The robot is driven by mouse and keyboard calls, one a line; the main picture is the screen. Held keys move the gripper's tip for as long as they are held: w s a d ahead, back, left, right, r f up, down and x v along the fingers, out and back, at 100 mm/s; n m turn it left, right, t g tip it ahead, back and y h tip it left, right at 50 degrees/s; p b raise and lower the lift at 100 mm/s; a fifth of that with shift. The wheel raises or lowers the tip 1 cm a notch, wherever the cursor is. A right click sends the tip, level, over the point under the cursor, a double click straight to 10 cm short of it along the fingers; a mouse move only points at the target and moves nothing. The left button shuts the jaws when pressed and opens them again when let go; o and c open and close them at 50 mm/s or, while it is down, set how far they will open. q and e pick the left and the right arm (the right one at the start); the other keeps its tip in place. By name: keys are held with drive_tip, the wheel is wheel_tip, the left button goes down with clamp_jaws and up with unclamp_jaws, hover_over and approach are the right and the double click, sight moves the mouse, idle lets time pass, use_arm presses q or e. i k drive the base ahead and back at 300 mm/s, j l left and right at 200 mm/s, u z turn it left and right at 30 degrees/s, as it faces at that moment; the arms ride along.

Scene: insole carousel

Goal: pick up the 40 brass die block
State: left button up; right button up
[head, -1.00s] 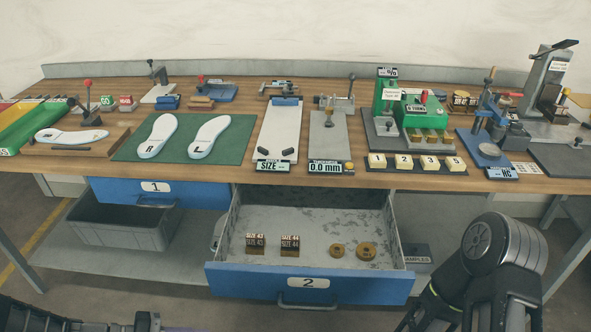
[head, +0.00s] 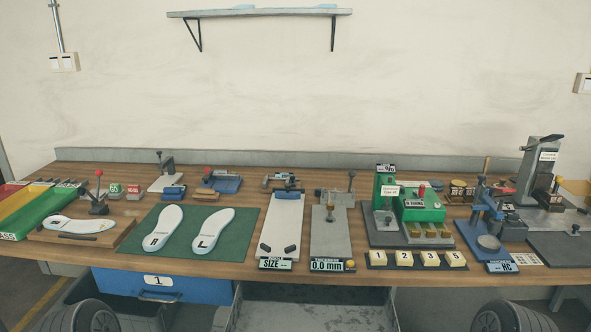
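I cannot make out a block marked 40 in this view. A small group of dark and brass blocks (head: 458,190) stands at the back right of the bench, behind the green machine; their marks are too small to read. The open drawer (head: 310,294) below the bench shows only its rear inside, and no blocks show there; its front part is cut off by the lower edge. Neither gripper is in view; only rounded parts of my two arms show at the bottom left and bottom right.
The wooden bench (head: 150,262) carries a green mat (head: 181,242) with two insoles, a green machine (head: 421,207), yellow blocks numbered 1, 2, 3 and 5, and a blue press (head: 482,222). A shut blue drawer (head: 200,287) marked 1 is at the left. A shelf (head: 262,13) hangs above.

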sight(553, 199)
drive_tip(key=z, duration=1.45)
drive_tip(key=i+l+u, duration=0.1)
drive_tip(key=i+l, duration=0.2)
drive_tip(key=i+l+u, duration=0.1)
drive_tip(key=i+l, duration=0.2)
drive_tip(key=l, duration=0.25)
drive_tip(key=i+l+u, duration=0.1)
drive_tip(key=i+l, duration=0.15)
drive_tip(key=l, duration=0.2)
drive_tip(key=i+l, duration=0.25)
drive_tip(key=l, duration=0.2)
drive_tip(key=i+l+u, duration=0.15)
drive_tip(key=l, duration=0.35)
drive_tip(key=i+l+u, duration=0.1)
drive_tip(key=i+l, duration=0.25)
drive_tip(key=l, duration=0.15)
drive_tip(key=i+l+u, duration=0.1)
drive_tip(key=l, duration=0.4)
drive_tip(key=i+l+u, duration=0.1)
drive_tip(key=i+l, duration=0.2)
drive_tip(key=l, duration=0.25)
